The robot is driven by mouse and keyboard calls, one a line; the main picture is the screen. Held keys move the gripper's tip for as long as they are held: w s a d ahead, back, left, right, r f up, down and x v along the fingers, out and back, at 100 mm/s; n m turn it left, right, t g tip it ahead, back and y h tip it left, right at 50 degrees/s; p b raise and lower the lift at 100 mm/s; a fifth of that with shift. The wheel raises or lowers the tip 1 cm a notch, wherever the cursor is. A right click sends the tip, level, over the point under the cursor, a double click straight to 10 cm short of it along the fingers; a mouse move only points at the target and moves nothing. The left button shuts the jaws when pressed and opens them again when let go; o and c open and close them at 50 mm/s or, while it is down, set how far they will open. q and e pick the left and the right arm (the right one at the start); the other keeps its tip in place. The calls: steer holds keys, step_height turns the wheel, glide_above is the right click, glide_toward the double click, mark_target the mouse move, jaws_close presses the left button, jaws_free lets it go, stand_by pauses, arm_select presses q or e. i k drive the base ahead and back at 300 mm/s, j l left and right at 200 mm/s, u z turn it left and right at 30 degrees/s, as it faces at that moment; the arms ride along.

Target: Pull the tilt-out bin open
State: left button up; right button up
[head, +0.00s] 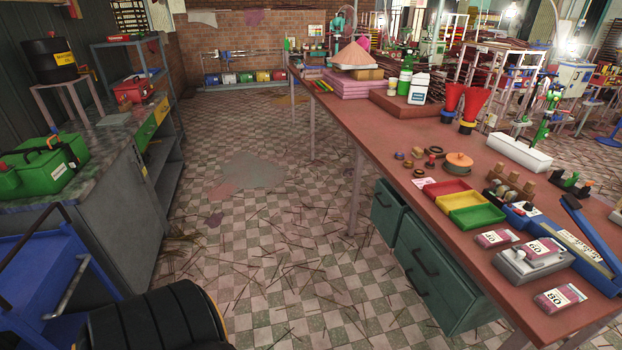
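Under the long red-brown table hang teal fronts with dark handles. The larger, nearer teal unit (462,285) shows dark handles on its front. A smaller teal unit (388,207) is farther back and has one handle. Both look shut. I cannot tell for certain which of them is the tilt-out bin. Neither of my grippers is in view.
The long table (390,125) carries bottles, red funnels, coloured trays (475,215) and small boxes. A grey workbench (95,170) with a green toolbox (45,165) and a blue cart (45,270) stand left. The checkered floor between is open, littered with thin sticks.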

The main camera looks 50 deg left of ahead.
mark_target(394, 211)
steer(key=u, duration=0.95)
steer(key=i+u, duration=0.45)
steer(key=i, duration=0.2)
